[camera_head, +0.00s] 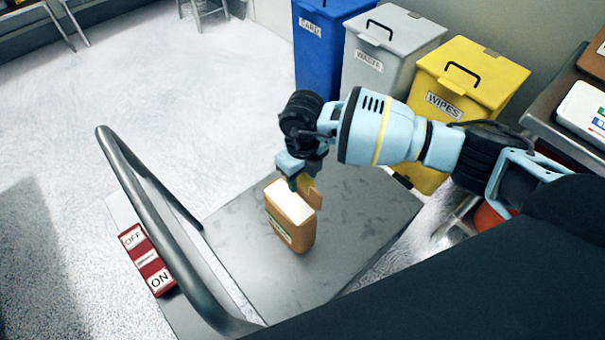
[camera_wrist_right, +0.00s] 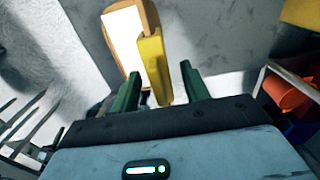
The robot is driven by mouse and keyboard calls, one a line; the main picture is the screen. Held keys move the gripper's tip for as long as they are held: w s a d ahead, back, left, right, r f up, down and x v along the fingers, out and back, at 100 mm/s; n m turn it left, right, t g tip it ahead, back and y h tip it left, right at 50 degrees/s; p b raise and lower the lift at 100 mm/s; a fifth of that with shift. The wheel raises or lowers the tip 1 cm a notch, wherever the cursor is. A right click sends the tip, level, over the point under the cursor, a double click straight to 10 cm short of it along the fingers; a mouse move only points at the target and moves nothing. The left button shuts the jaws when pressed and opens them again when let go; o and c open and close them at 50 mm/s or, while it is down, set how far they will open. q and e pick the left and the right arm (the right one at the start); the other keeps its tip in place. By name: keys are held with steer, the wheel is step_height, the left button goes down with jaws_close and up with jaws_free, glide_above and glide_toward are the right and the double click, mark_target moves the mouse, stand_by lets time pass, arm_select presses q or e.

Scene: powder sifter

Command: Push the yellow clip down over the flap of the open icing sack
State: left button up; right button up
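The open icing sack (camera_head: 288,218), brown with a white top opening and a label, stands upright on the grey metal plate. It also shows in the right wrist view (camera_wrist_right: 124,42). The yellow clip (camera_wrist_right: 154,65) is at the sack's edge in the wrist view, its near end between my fingers. My right gripper (camera_head: 293,180) is just above the sack's top. Its green fingers (camera_wrist_right: 160,72) are apart, with visible gaps beside the clip. My left gripper is not seen.
A curved grey rail (camera_head: 160,220) and a red ON/OFF switch box (camera_head: 147,261) are left of the plate (camera_head: 345,230). Blue (camera_head: 322,45), grey (camera_head: 385,60) and yellow (camera_head: 470,75) bins stand behind. A bench (camera_head: 545,110) is at right. Open floor lies at left.

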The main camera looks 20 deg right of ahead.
steer(key=shift+r, duration=0.1)
step_height(320, 180, up, 8)
steer(key=shift+f+p, duration=0.15)
steer(key=shift+p, duration=0.15)
stand_by(0.4)
